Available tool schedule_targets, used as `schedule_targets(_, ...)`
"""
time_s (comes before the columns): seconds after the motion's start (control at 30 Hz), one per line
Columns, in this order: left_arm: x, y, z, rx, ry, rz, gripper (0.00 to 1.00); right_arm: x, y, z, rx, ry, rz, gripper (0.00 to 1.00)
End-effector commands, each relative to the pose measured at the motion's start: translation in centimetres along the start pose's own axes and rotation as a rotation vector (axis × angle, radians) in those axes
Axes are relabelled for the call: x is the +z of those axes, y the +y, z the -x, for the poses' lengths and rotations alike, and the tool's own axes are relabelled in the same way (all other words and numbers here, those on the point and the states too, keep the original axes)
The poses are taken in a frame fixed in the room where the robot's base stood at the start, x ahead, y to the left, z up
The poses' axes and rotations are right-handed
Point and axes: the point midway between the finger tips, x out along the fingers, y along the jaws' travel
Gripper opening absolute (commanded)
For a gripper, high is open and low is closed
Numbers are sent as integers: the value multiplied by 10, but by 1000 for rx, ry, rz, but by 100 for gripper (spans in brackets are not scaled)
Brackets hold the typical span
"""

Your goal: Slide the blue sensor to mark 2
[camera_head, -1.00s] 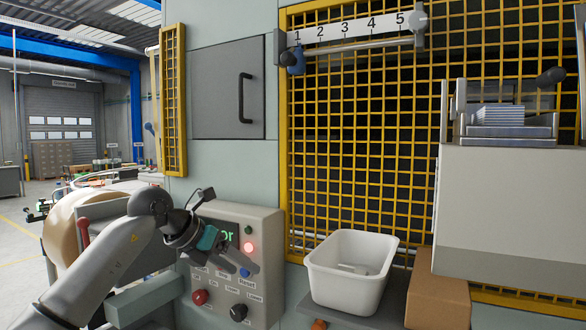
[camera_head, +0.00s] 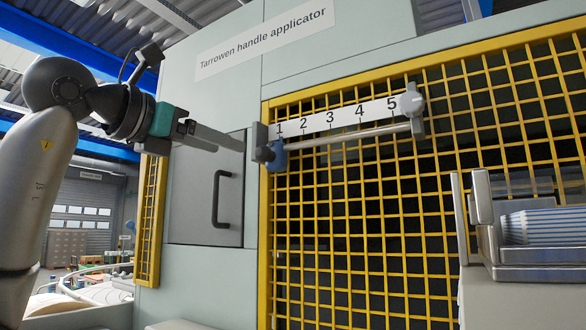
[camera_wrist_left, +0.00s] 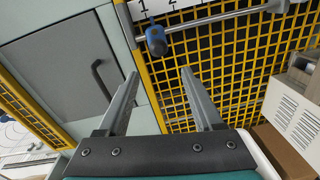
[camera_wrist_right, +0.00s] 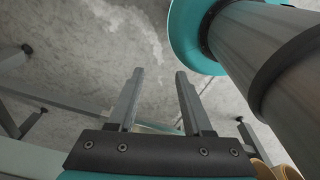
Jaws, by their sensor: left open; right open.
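The blue sensor (camera_head: 278,158) sits on a grey rail (camera_head: 350,134) at its left end, under the 1 of a white scale (camera_head: 338,117) numbered 1 to 5. Mark 2 is the second number from the left. In the left wrist view the blue sensor (camera_wrist_left: 155,38) hangs on the rail, ahead of the fingertips. My left gripper (camera_head: 240,144) is raised in front of the machine, left of the sensor in the head view. It is open and empty, its fingers (camera_wrist_left: 160,85) apart. My right gripper (camera_wrist_right: 157,75) is open and empty, away from the rail.
A yellow mesh guard (camera_head: 350,230) stands behind the rail. A grey door (camera_head: 205,195) with a dark handle is left of it. A grey stop (camera_head: 413,110) closes the rail's right end. A metal magazine (camera_head: 535,235) stands at the lower right.

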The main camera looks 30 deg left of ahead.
Motion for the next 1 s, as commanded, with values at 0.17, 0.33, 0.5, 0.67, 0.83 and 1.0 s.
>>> schedule_targets(0.17,7,0,-1,4,-15,-5,68,-2,0,2,0,4,0,50)
schedule_targets(0.33,7,0,-29,2,-10,-4,68,26,-5,10,-7,-41,1,50)
schedule_targets(0.5,8,0,-67,2,-10,-3,68,31,-6,20,-8,-51,1,50)
schedule_targets(0.67,8,0,-101,3,-10,-5,68,19,-4,30,-6,-35,2,50)
schedule_targets(0.83,9,0,-129,3,-11,-4,68,8,-3,39,-5,-18,2,50)
schedule_targets(1.0,9,1,-143,3,-14,-5,68,8,-3,44,-5,-18,2,50)
